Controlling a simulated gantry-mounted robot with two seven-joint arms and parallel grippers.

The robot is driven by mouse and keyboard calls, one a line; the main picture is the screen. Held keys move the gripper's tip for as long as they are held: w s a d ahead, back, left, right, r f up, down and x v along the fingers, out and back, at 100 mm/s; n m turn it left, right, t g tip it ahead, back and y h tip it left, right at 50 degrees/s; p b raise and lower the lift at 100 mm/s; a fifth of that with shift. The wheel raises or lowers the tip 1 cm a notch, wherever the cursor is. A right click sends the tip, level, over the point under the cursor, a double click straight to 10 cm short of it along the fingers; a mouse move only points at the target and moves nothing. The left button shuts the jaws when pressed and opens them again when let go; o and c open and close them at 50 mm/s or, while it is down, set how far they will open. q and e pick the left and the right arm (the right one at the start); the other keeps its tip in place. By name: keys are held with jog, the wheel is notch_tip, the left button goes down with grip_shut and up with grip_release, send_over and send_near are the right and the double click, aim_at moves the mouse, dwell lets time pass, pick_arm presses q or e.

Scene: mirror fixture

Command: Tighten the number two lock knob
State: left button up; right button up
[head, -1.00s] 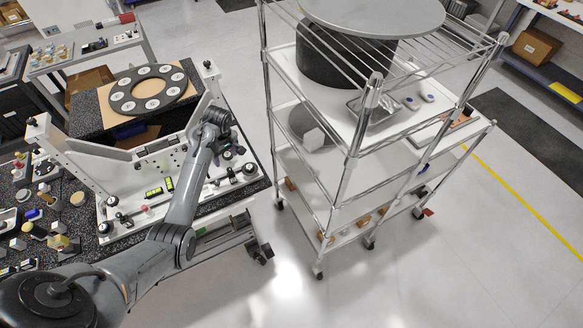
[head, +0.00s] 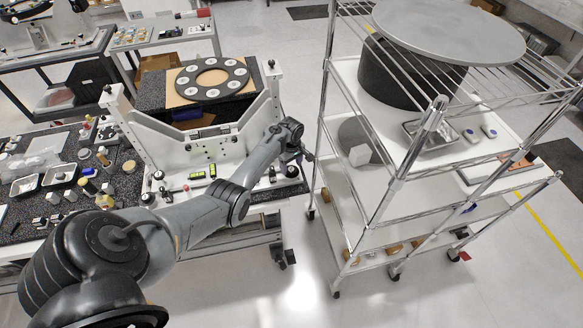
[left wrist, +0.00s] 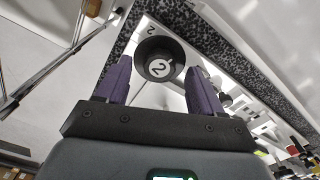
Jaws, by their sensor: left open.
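In the head view my left gripper (head: 301,156) is at the right end of the white mirror fixture (head: 203,150), above a knob (head: 291,171) there. My right gripper is not in view.
A wire shelf cart (head: 395,185) stands close to the right of the gripper. A dark ring with white discs (head: 212,77) lies behind the fixture. Several small parts and trays (head: 62,172) cover the bench's left side. Floor in front is clear.

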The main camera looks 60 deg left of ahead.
pick_arm(q)
jog(key=shift+f, duration=0.7)
jog(key=c, duration=1.1)
jog(key=shift+o, duration=0.2)
